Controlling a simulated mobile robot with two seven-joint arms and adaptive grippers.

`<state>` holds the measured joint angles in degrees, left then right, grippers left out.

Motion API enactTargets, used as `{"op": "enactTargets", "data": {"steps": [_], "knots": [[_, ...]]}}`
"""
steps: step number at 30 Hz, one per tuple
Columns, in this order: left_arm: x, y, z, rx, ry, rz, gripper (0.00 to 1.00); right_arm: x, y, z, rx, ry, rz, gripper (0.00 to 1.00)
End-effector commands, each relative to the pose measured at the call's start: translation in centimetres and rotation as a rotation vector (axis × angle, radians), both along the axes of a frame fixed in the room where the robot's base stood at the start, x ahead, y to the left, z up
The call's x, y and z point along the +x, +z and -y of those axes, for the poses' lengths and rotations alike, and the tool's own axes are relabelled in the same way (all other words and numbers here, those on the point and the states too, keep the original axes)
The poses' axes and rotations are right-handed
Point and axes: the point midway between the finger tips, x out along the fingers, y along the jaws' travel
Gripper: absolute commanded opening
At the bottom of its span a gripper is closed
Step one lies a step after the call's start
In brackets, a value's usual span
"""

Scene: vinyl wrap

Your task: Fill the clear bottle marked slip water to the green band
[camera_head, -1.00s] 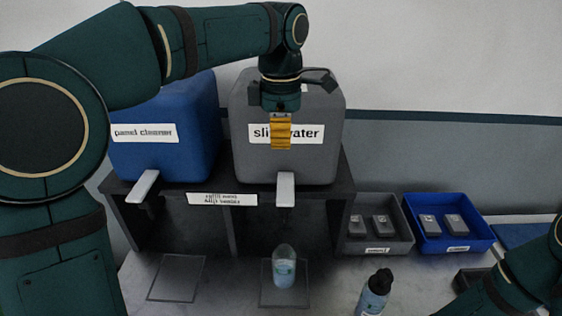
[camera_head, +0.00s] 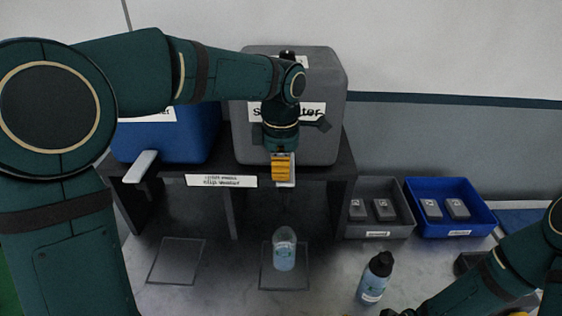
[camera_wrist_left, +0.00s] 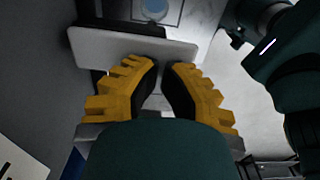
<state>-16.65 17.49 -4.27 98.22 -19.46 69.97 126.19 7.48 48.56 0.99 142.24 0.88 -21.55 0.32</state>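The grey slip water container (camera_head: 335,100) stands on the black stand, its label partly behind my left arm. My left gripper (camera_head: 283,180) is at its white tap lever (camera_head: 285,184). In the left wrist view the yellow fingers (camera_wrist_left: 163,68) point at the wide white lever (camera_wrist_left: 100,47), tips almost together with nothing held between them; contact is unclear. The clear bottle (camera_head: 284,250) stands upright on a square plate below the tap, looking pale blue inside. Its green band and liquid level are too small to tell. My right gripper (camera_head: 400,312) is mostly cut off at the bottom edge.
The blue container (camera_head: 180,140) with its own lever (camera_head: 140,166) stands left, above an empty square plate (camera_head: 177,261). A black-capped bottle (camera_head: 375,279) stands right of the clear bottle. Grey (camera_head: 377,220) and blue (camera_head: 470,218) bins hold small grey blocks.

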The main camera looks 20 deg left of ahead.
Motion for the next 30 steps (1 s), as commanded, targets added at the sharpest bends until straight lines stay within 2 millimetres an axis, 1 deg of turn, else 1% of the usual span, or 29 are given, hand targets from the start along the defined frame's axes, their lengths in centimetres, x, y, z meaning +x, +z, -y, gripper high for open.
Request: {"op": "enactTargets", "data": {"steps": [9,19,20,22,30], "knots": [[0.0,-0.1,0.0,0.002,0.000,0.007,0.00,0.0,-0.2,0.0,0.000,0.001,-0.001,1.00],[-0.1,-1.5,0.1,0.030,-0.002,0.101,0.00,-0.6,-3.0,-0.2,0.002,0.011,-0.015,1.00],[-0.2,-1.7,0.1,0.030,-0.002,0.101,0.00,-0.7,-3.1,-0.2,0.002,0.012,-0.016,1.00],[-0.2,-1.4,0.0,0.030,0.000,0.100,0.00,-0.7,-2.8,-0.2,0.002,0.012,-0.016,1.00],[-0.2,-1.4,0.0,0.029,0.000,0.099,0.00,-0.6,-2.7,-0.2,0.001,0.012,-0.014,1.00]]}}
